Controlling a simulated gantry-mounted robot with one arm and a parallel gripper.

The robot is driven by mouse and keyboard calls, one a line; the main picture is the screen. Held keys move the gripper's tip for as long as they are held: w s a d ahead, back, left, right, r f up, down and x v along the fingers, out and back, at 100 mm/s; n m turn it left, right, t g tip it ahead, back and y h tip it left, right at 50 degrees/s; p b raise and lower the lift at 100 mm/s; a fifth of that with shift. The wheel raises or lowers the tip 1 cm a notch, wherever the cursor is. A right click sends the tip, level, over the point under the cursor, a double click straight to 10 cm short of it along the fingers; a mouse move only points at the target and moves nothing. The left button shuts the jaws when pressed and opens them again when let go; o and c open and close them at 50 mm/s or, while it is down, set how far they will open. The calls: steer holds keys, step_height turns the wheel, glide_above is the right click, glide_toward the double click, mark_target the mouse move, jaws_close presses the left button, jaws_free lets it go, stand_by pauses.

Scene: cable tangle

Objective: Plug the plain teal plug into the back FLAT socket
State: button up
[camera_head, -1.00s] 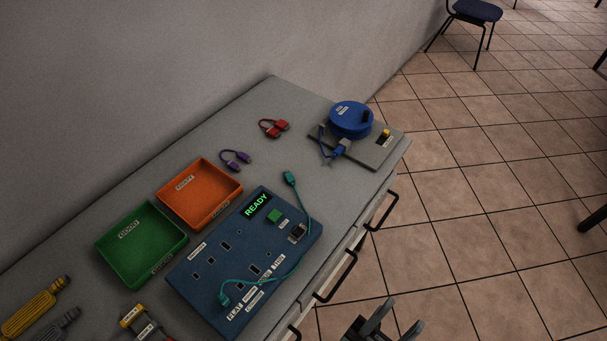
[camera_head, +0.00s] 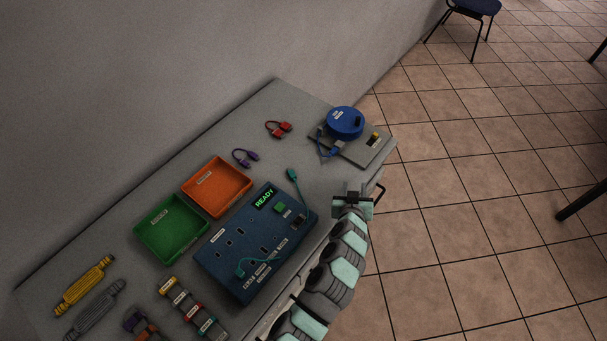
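A teal cable (camera_head: 268,261) runs across the blue socket board (camera_head: 215,262). One teal plug (camera_head: 291,174) lies loose on the table just beyond the board's far right corner. The other teal end (camera_head: 240,270) is on the board near its front left, by the FLAT label; I cannot tell whether it is seated in a socket. Several dark socket slots show on the board, and their row labels are too small to read fully. My gripper (camera_head: 352,188) is over the table's right edge, to the right of the board. Its fingers look apart, with nothing between them.
Green (camera_head: 172,253) and orange (camera_head: 216,213) trays sit behind the board. Purple (camera_head: 245,157) and red (camera_head: 279,129) cables lie farther back. A blue reel (camera_head: 345,122) stands on a grey plate at the far right.

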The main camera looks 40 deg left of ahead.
mark_target(293, 176)
steer(key=s+a+n+g, duration=0.1)
steer(key=a, duration=0.1)
steer(key=s+a+r+n+g+y+p, duration=0.1)
steer(key=s+a, duration=0.1)
steer(key=a, duration=0.1)
steer(key=s+a+r+n+g, duration=0.1)
steer(key=a+g, duration=0.1)
steer(key=shift+s+a+y+p, duration=0.3)
steer(key=shift+a+y+p, duration=0.05)
steer(key=shift+y, duration=0.05)
steer(key=s+a+n+g, duration=0.1)
steer(key=s+a+g, duration=0.1)
steer(key=s, duration=0.1)
steer(key=s+a+r+n+g+p, duration=0.1)
steer(key=a, duration=0.1)
steer(key=shift+s+n+y, duration=0.3)
steer(key=shift+s+y, duration=0.1)
steer(key=shift+s+a+f, duration=0.1)
steer(key=shift+s+a, duration=0.1)
steer(key=shift+a, duration=0.05)
steer(key=b+x, duration=0.3)
steer(key=x, duration=0.5)
steer(key=shift+d+f, duration=0.1)
steer(key=shift+d, duration=0.05)
steer(key=shift+w+a+f+b, duration=0.2)
steer(key=shift+a+b, duration=0.15)
steer(key=shift+b, duration=0.2)
steer(key=shift+c, duration=0.5)
jaws_close()
steer(key=shift+r, duration=0.1)
